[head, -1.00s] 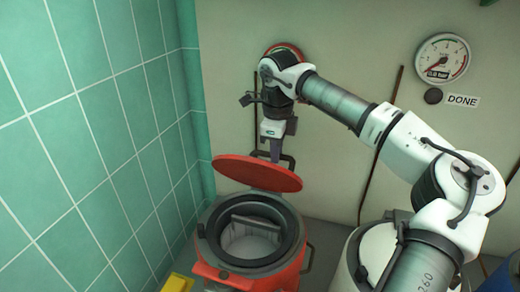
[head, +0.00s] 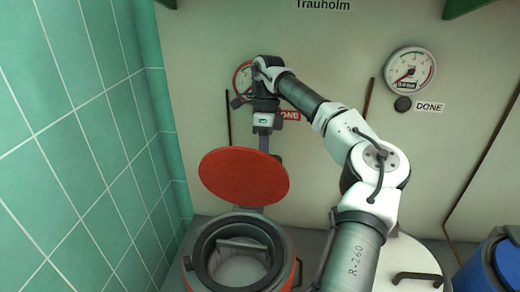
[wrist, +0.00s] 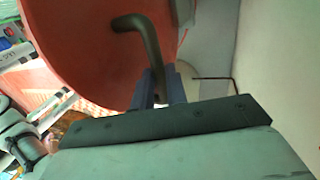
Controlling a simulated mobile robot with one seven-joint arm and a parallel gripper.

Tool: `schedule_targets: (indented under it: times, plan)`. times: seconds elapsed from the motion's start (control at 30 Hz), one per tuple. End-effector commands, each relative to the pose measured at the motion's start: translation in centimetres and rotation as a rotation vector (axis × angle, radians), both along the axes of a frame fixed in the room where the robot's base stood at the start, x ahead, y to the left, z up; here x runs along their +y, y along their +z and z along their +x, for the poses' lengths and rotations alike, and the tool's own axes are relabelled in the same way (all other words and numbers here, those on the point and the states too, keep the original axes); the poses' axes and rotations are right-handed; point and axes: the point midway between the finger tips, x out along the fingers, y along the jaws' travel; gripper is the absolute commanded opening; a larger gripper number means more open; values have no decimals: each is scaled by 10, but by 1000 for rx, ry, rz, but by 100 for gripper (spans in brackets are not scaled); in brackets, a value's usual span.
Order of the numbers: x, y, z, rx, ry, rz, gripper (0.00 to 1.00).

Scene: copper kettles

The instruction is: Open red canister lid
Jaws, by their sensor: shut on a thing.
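The red canister (head: 290,272) stands at the bottom of the head view, its round mouth uncovered and a pale inside showing. Its red lid (head: 243,176) is swung up, steeply tilted above the back of the rim. My gripper (head: 264,144) is behind the lid's upper right edge, partly hidden by it. In the wrist view my gripper (wrist: 160,88) is shut on the dark bent handle (wrist: 148,38) of the lid, whose red face (wrist: 85,45) fills much of the picture.
A white canister with a dark handle (head: 418,276) stands to the right, and a blue one (head: 500,265) beyond it. Green tiled wall (head: 90,130) is close on the left. A gauge (head: 410,72) hangs on the back wall beside a DONE label (head: 430,107).

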Motion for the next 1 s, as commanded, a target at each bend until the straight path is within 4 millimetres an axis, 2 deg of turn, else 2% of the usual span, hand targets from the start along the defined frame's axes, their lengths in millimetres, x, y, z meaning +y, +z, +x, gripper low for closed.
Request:
schedule_targets:
  times: [0.03,0.63,0.67,0.8,1.0]
  plan:
    - [-2,-8,2,18,-2,-4,0]
    - [-3,-10,5,41,-1,-1,0]
    - [-3,-10,5,40,-1,0,18]
    - [-3,-8,5,38,-2,1,36]
    - [-3,-5,5,37,-1,1,36]
